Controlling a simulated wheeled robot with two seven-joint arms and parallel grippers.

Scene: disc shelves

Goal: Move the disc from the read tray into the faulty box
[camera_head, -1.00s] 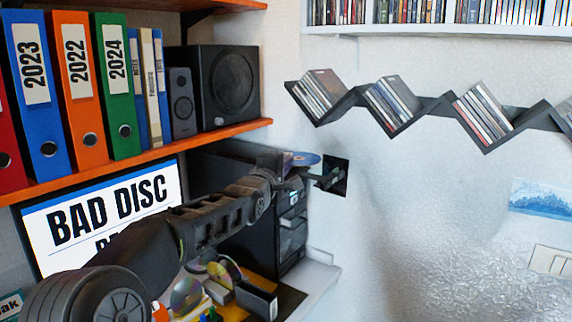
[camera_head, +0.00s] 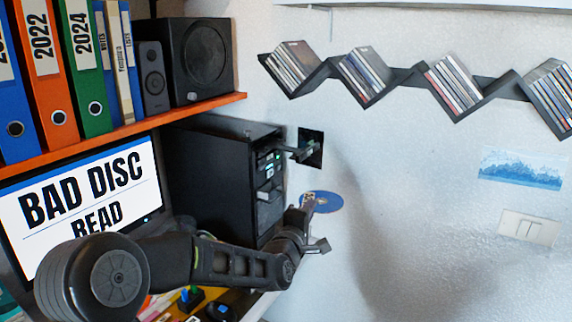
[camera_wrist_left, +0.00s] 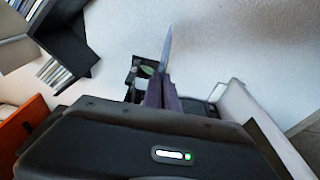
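The disc (camera_head: 325,202), blue-purple and shiny, is held in the air in front of the black computer tower (camera_head: 212,165). My left gripper (camera_head: 309,201) is shut on its near edge. In the left wrist view the disc (camera_wrist_left: 168,47) shows nearly edge-on, standing out from the closed dark fingers (camera_wrist_left: 163,90). The read tray (camera_head: 301,153) sticks out of the upper front of the tower, empty, above and behind the gripper. I cannot make out the faulty box; my left arm hides much of the desk. My right gripper is not in view.
A monitor (camera_head: 85,200) reads "BAD DISC READ". An orange shelf (camera_head: 150,124) with binders and speakers hangs above the tower. A zigzag rack (camera_head: 405,78) of cases is on the wall. Open space lies right of the disc, before the wall.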

